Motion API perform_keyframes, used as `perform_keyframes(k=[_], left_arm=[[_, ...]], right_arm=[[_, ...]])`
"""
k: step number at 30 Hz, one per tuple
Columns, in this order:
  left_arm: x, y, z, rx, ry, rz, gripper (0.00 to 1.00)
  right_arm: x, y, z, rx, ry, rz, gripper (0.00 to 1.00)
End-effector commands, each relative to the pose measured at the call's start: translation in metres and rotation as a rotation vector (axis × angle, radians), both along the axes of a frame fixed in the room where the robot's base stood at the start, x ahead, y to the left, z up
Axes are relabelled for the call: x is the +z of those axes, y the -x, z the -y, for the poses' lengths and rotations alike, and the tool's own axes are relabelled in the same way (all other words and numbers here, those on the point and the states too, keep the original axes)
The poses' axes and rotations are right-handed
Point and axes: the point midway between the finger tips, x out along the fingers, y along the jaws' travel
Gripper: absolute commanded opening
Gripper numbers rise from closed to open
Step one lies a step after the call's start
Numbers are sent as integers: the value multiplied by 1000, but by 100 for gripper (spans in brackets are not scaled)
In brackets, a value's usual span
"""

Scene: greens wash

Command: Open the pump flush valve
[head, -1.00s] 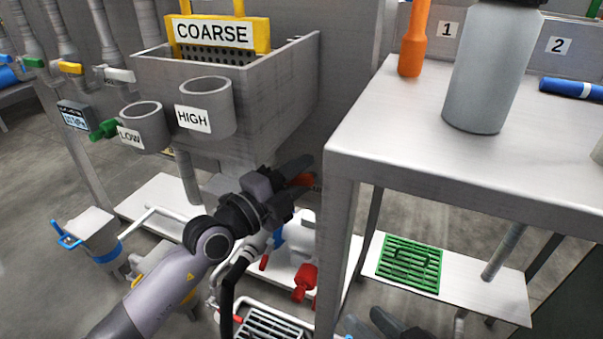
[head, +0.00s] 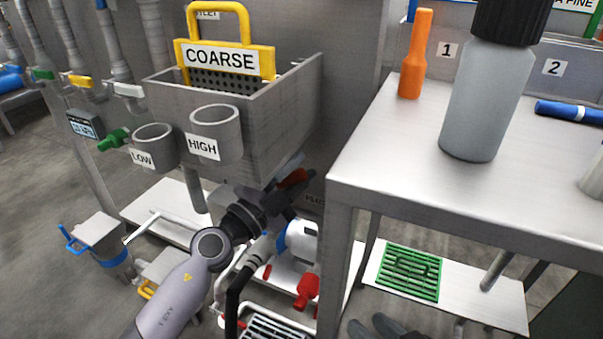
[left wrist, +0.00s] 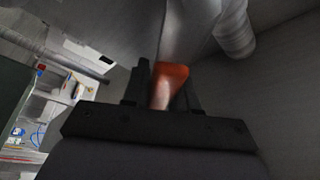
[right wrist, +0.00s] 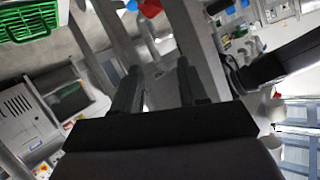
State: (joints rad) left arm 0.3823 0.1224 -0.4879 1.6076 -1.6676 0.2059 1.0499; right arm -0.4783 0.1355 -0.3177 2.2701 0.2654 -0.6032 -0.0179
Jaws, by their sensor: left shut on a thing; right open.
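An orange-red valve handle (head: 294,178) shows below the grey sink, beside the table's left edge. My left gripper (head: 285,191) reaches under the sink and is shut on this handle. In the left wrist view the handle (left wrist: 170,84) sits between the two fingers, close under a grey surface. The valve body behind it is mostly hidden, and a label near it is partly covered. A white and blue pump (head: 298,240) with red fittings stands below. My right gripper (head: 375,328) is low at the bottom edge, open and empty; its spread fingers show in the right wrist view (right wrist: 158,88).
The sink (head: 275,120) with LOW and HIGH cups (head: 216,133) hangs above my left arm.

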Motion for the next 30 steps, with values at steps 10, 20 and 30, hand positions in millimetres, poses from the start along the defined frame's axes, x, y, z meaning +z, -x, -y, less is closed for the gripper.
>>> perform_keyframes(k=[10, 20, 30], left_arm=[[12, -4, -10, 1, 167, -70, 0], [14, -5, -14, 1, 211, -88, 0], [14, -6, -14, 2, 210, -88, 41]], right_arm=[[-3, 9, 8, -11, 52, -11, 43], [-4, 10, 10, -11, 68, -11, 43], [-5, 9, 11, -11, 69, -13, 43]])
